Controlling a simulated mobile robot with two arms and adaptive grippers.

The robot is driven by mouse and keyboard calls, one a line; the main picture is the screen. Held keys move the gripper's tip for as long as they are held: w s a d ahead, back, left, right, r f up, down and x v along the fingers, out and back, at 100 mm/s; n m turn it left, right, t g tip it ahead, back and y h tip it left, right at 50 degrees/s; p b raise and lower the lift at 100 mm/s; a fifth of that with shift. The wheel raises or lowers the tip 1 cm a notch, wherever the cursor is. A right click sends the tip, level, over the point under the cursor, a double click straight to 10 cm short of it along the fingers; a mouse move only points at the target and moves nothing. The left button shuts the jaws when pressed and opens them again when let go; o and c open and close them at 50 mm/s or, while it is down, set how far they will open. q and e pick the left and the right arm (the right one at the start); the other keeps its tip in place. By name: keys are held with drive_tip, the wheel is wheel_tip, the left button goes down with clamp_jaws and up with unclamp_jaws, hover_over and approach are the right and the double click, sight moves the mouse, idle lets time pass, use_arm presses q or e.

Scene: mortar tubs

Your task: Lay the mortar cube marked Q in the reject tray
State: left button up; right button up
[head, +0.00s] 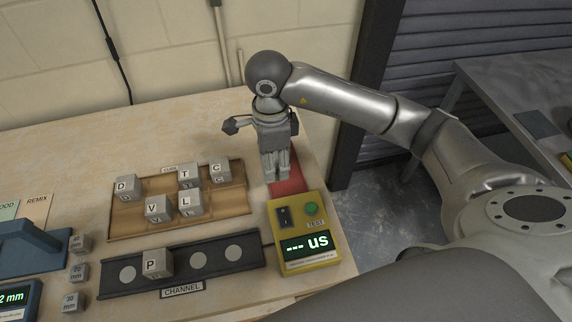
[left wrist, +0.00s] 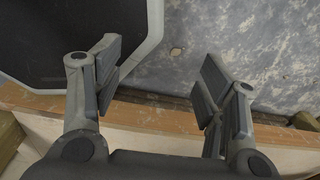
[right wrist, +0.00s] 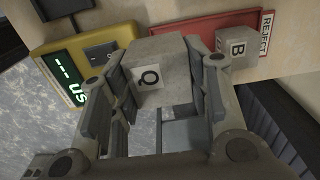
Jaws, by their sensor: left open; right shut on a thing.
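The mortar cube marked Q (right wrist: 165,58) is a grey cube between the fingers of my right gripper (right wrist: 165,95), which is shut on it. In the head view my right gripper (head: 276,172) points down over the near part of the red reject tray (head: 291,183), and the Q cube is hidden there. In the right wrist view the reject tray (right wrist: 190,32) lies beyond the Q cube, with a REJECT label at its end. A cube marked B (right wrist: 237,48) sits in that tray. My left gripper (left wrist: 160,85) is open and empty, above a dark panel and the floor.
A yellow tester (head: 305,225) stands just in front of the reject tray. A brown cube tray (head: 235,200) holds cubes D, T, C, V and L. A black channel (head: 215,265) holds cube P (head: 158,263). Several small gauge blocks lie at left.

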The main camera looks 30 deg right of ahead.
drive_tip(key=d+f, duration=0.1)
drive_tip(key=w+d+f, duration=0.1)
drive_tip(key=f, duration=0.1)
drive_tip(key=d+f+p, duration=0.1)
drive_tip(key=shift+w+d+f, duration=0.2)
drive_tip(key=shift+w+f, duration=0.15)
drive_tip(key=shift+w+d+f, duration=0.1)
drive_tip(key=shift+d+f, duration=0.1)
drive_tip(key=f, duration=0.1)
drive_tip(key=f+p, duration=0.2)
drive_tip(key=shift+w+d, duration=0.1)
drive_tip(key=shift+d, duration=0.15)
drive_tip(key=shift+f, duration=0.3)
use_arm(q)
drive_tip(key=r, duration=0.1)
drive_tip(key=w+r, duration=0.1)
drive_tip(key=r, duration=0.1)
drive_tip(key=shift+w+d+r, duration=0.1)
drive_tip(key=shift+w+r, duration=0.25)
drive_tip(key=shift+w, duration=0.05)
use_arm(e)
drive_tip(key=shift+f, duration=0.1)
drive_tip(key=shift+f, duration=0.15)
drive_tip(key=o, duration=1.3)
use_arm(q)
drive_tip(key=shift+w+f, duration=0.15)
drive_tip(key=shift+w, duration=0.05)
